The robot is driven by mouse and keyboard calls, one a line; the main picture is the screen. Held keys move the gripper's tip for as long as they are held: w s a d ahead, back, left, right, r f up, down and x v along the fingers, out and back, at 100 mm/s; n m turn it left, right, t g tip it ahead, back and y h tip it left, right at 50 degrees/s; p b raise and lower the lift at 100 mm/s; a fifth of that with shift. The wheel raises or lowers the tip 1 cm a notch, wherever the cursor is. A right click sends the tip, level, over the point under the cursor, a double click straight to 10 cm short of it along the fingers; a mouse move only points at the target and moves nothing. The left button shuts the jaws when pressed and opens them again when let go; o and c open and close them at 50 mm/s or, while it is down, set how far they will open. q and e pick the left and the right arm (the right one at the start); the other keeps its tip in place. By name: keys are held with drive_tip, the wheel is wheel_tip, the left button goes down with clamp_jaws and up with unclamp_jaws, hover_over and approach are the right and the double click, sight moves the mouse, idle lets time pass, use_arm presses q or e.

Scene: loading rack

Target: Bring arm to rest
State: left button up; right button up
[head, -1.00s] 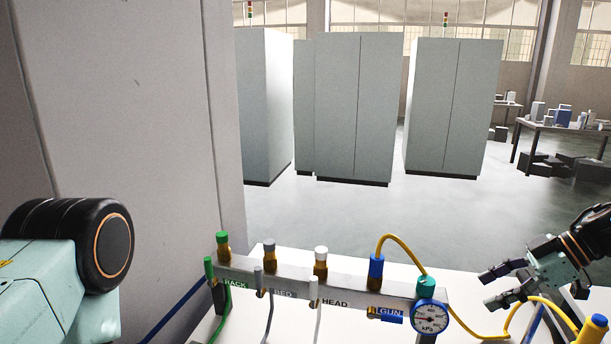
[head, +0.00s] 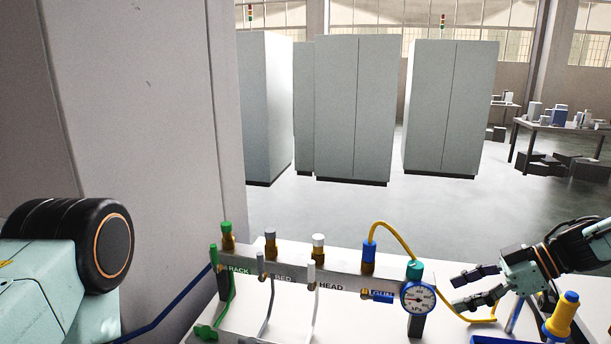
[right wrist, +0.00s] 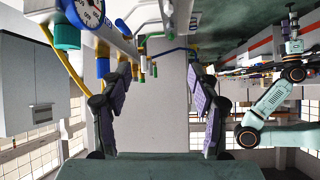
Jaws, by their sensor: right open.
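My right gripper (head: 482,287) is at the right of the head view, just right of the pressure gauge (head: 418,297). Its fingers point left and are apart, with nothing between them. In the right wrist view the two fingers (right wrist: 160,105) with purple pads stand wide apart and empty. My left arm shows at the left edge of the head view; its gripper is out of view there. A mint-coloured arm of mine shows at the right of the right wrist view.
A grey manifold bar (head: 340,279) labelled RACK, BED, HEAD and GUN stands on a white bench. A yellow hose (head: 392,235) loops from the GUN fitting. A blue-and-yellow tool (head: 563,316) is at lower right. Tall grey cabinets (head: 355,110) stand behind open floor.

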drive_tip(key=s+a+f+m+t+y, duration=0.15)
drive_tip(key=a+f+m, duration=0.3)
drive_tip(key=a, duration=0.65)
drive_tip(key=s+a+f+m+t+h, duration=0.1)
drive_tip(key=s+a+f+m+h, duration=0.3)
drive_tip(key=s+f, duration=0.5)
drive_tip(key=s+d+f+m+g+h, duration=0.2)
drive_tip(key=s+f+h, duration=0.15)
drive_tip(key=s, duration=0.55)
drive_tip(key=s+d+f+m+g+h, duration=0.1)
drive_tip(key=s+d+f+g+h, duration=0.2)
drive_tip(key=s, duration=0.6)
drive_tip(key=s+d+f+m+g+h, duration=0.1)
drive_tip(key=s+d+f+m, duration=0.1)
drive_tip(key=s+f, duration=0.5)
use_arm(q)
wheel_tip(320, 180, down, 26)
drive_tip(key=b, duration=2.5)
drive_tip(key=shift+w+r, duration=0.25)
drive_tip(key=shift+w, duration=0.05)
use_arm(e)
wheel_tip(320, 180, down, 23)
drive_tip(key=s, duration=0.1)
drive_tip(key=shift+s+a, duration=0.15)
use_arm(q)
drive_tip(key=shift+r, duration=0.1)
use_arm(e)
drive_tip(key=shift+r, duration=0.2)
